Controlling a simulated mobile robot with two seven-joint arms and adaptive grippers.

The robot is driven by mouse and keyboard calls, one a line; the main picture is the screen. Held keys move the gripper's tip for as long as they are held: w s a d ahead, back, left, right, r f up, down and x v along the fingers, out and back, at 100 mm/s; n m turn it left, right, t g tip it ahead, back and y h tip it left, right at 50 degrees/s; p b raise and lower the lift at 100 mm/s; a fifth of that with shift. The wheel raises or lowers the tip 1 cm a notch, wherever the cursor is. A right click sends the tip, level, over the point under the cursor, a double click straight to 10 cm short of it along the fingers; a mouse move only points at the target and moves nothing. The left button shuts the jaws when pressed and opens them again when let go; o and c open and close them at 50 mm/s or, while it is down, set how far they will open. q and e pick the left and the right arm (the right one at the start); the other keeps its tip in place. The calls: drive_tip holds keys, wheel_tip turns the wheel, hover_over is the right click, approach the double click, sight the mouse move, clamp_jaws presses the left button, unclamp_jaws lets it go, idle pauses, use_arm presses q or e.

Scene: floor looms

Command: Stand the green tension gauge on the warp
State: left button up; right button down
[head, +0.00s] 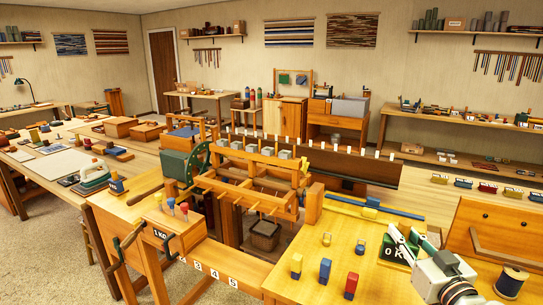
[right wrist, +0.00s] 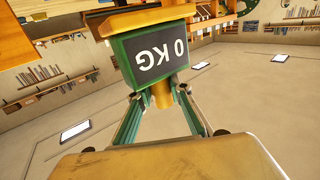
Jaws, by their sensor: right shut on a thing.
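The green tension gauge (head: 392,251) is a dark green box with a black face reading "0 KG", partly cut off by my gripper in the head view. My right gripper (head: 407,243) is shut on it, over the front right of the table. In the right wrist view the gauge (right wrist: 155,49) appears upside down, with a wooden slab at one end and a round yellowish stem between the gripper fingers (right wrist: 160,94). The wooden loom (head: 250,190) stands in the middle of the head view. I cannot make out its warp threads clearly. My left gripper is not in view.
Yellow, blue and red blocks (head: 296,266) stand on the near table, left of my right gripper. A thread spool (head: 510,281) and a tilted wooden board (head: 490,232) are at the right. A box marked "1 KG" (head: 172,228) with coloured pegs sits at the loom's left front.

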sight(389, 258)
drive_tip(key=s+a+f+h, duration=0.1)
drive_tip(key=s+a+f, duration=0.85)
drive_tip(key=s, duration=0.25)
drive_tip(key=shift+y, duration=0.6)
drive_tip(key=w+d+r, duration=0.1)
drive_tip(key=w+r, duration=0.1)
drive_tip(key=w, duration=0.1)
drive_tip(key=w+d+r, duration=0.1)
drive_tip(key=w+d, duration=0.1)
drive_tip(key=w+d+r, duration=0.2)
drive_tip(key=w, duration=0.1)
drive_tip(key=shift+w+r, duration=0.3)
drive_tip(key=w+d+r, duration=0.4)
drive_tip(key=d+r, duration=0.2)
drive_tip(key=d, duration=0.1)
drive_tip(key=shift+w+r+h, duration=0.2)
drive_tip(key=shift+w+h, duration=0.1)
drive_tip(key=shift+w, duration=0.05)
